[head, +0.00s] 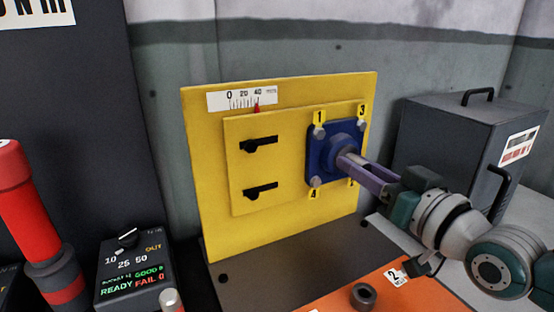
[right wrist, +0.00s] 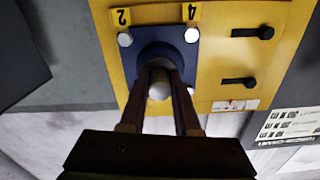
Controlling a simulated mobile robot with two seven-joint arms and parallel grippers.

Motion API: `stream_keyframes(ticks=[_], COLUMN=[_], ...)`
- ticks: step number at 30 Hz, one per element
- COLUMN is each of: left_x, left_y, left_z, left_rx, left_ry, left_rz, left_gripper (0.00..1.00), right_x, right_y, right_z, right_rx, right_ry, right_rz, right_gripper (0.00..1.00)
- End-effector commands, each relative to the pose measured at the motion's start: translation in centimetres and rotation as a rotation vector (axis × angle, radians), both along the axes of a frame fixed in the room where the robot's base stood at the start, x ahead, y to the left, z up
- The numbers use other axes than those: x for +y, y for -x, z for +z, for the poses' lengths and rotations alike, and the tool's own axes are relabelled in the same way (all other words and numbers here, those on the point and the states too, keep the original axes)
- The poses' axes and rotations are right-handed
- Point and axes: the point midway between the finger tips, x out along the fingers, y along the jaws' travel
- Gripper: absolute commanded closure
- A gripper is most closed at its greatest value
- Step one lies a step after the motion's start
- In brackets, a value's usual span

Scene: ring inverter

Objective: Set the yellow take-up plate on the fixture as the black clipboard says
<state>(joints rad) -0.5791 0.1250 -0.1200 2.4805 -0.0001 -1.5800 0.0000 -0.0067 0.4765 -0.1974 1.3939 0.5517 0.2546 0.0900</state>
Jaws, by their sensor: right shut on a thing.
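The yellow take-up plate (head: 240,165) lies against a larger yellow fixture panel (head: 205,215). Two black bolts sit in its dark slots. Its red pointer (head: 257,108) stands at about 40 on the white scale (head: 216,99). A blue four-bolt flange (head: 318,150) is on the plate's right part, with tags 1, 3 and 4 readable; tag 2 shows in the right wrist view. My right gripper (head: 347,160) is shut on the flange's round hub (right wrist: 160,88), a finger on either side. My left gripper is out of view. I cannot identify the black clipboard for certain.
An orange surface (head: 345,300) with a dark ring (head: 363,297) lies in front. A dark control box (head: 130,270) and a red cylinder (head: 25,205) are at left. A printed sheet (right wrist: 288,122) shows in the wrist view.

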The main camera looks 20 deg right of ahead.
Motion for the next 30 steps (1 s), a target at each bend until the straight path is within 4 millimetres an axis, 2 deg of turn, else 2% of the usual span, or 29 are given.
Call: stream_keyframes(ticks=[1, 6, 30], left_x=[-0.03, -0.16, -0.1], left_y=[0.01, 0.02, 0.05], left_z=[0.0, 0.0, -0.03], left_rx=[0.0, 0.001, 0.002], left_ry=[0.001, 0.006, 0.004], left_rz=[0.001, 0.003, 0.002], left_gripper=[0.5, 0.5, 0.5], right_x=[-0.01, -0.01, -0.02], right_y=[0.01, 0.01, 0.01], right_z=[0.0, 0.0, 0.02], right_rx=[0.0, 0.0, -0.001], right_ry=[0.0, 0.0, 0.0], right_rz=[0.0, 0.0, 0.0], right_gripper=[0.84, 1.0, 1.0])
